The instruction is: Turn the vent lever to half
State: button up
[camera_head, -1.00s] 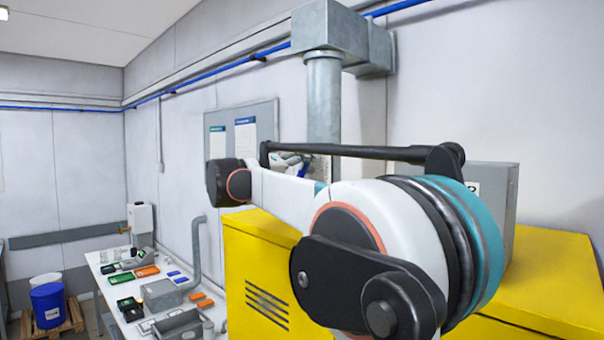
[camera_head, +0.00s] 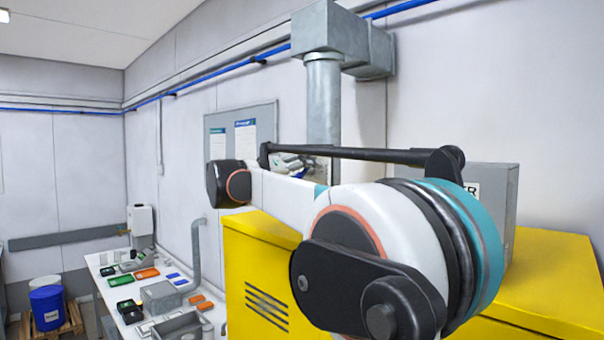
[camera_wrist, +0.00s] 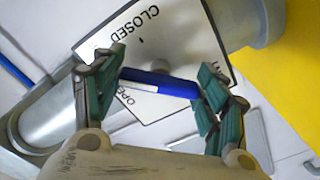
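The blue vent lever (camera_wrist: 165,84) lies nearly level across the wrist view, in front of a white dial plate (camera_wrist: 165,52) with a black border. The plate reads CLOSED near its top and part of OPEN beside the left part of the lever. My gripper (camera_wrist: 160,86) is open, with one green-padded finger at each end of the lever. The left finger is close to the lever's left end and the right finger overlaps its right end; I cannot tell whether they touch it. In the head view my arm largely hides the gripper and lever.
A grey duct (camera_head: 323,110) runs down the wall behind my arm. A yellow cabinet (camera_head: 255,262) stands in front, with a grey box (camera_head: 497,205) at right. A bench (camera_head: 112,290) with small parts is at left.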

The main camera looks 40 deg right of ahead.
jog(key=o, duration=0.3)
jog(key=shift+a, duration=0.1)
jog(key=a, duration=0.4)
jog(key=s+a, duration=0.1)
jog(key=a, duration=0.6)
jog(key=shift+s+a, duration=0.35)
jog(key=shift+f, duration=0.1)
